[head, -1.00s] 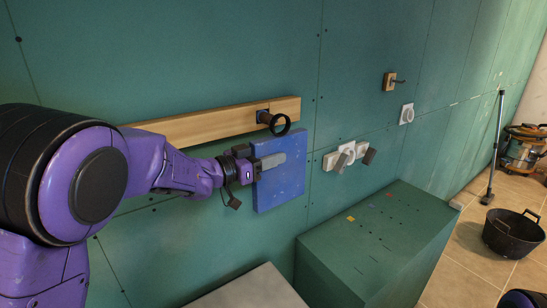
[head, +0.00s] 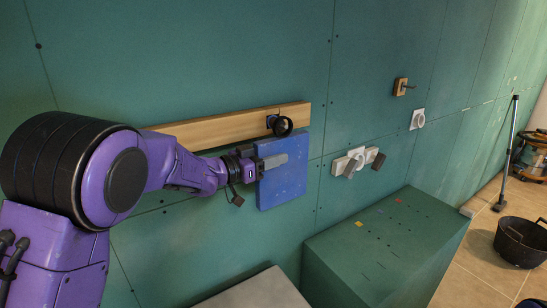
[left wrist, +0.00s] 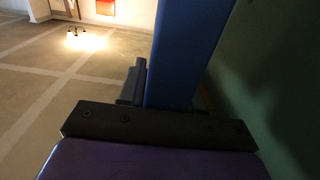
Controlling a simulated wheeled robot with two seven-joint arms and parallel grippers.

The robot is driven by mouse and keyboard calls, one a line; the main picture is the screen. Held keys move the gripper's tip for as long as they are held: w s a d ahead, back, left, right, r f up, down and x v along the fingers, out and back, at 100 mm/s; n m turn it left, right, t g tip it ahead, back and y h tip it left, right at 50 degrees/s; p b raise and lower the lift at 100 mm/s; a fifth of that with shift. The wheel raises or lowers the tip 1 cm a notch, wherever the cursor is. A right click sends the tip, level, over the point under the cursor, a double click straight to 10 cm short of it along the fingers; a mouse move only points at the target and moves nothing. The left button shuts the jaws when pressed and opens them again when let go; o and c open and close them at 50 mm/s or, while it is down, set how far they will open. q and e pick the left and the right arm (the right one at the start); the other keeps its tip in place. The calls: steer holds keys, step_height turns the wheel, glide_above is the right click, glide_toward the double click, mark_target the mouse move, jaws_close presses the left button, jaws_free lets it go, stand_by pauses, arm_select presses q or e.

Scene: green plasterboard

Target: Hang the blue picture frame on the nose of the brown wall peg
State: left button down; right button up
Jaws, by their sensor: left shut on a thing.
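The blue picture frame (head: 284,178) is a flat blue panel, upright close to the green wall, with a dark ring (head: 291,126) at its top. In the left wrist view the frame's blue edge (left wrist: 190,50) rises from the jaws. My right gripper is not in view.
The wooden rail (head: 215,130) runs along the wall behind my arm. Another hook on a wooden plate (head: 400,87) and white wall fittings (head: 352,162) are to the right. A green box (head: 385,240) stands below, with a light block (head: 255,290) beside it.

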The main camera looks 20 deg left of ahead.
arm_select(q)
steer(key=shift+f, duration=0.55)
stand_by(0.4)
